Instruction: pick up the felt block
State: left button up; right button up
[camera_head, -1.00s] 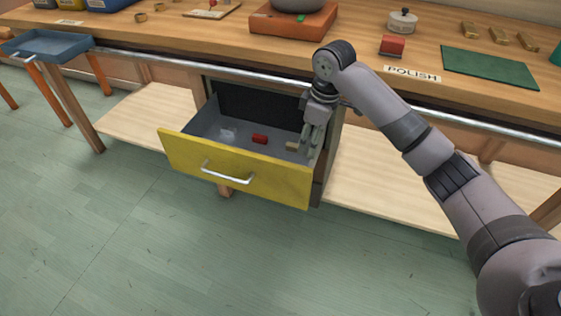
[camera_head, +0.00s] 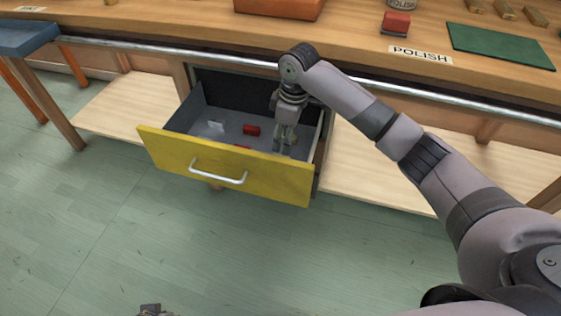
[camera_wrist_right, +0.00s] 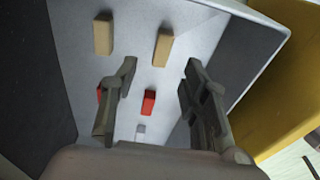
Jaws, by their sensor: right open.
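The open drawer (camera_head: 223,168) has a yellow front and a grey inside. I cannot tell which is felt. My right gripper (camera_head: 284,150) points down into the drawer, open; in the wrist view (camera_wrist_right: 158,105) its fingers stand either side of the central red block, with nothing gripped. A dark part at the bottom edge looks like my left gripper (camera_head: 150,310).
Pale shelves (camera_head: 115,105) flank the drawer.

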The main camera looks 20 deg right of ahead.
jog(key=shift+a+f, duration=0.15)
jog(key=shift+f, duration=1.2)
jog(key=f, duration=0.1)
jog(key=f+b, duration=0.2)
jog(key=shift+a+f, duration=0.25)
jog(key=shift+f, duration=0.1)
jog(key=shift+w+f, duration=0.1)
jog(key=shift+f, duration=0.4)
pick_arm(q)
jog(key=v, duration=0.6)
jog(key=shift+r, duration=0.3)
jog(key=shift+w+a, duration=0.1)
jog(key=shift+a, duration=0.05)
pick_arm(e)
jog(key=shift+c, duration=0.2)
jog(key=c, duration=0.8)
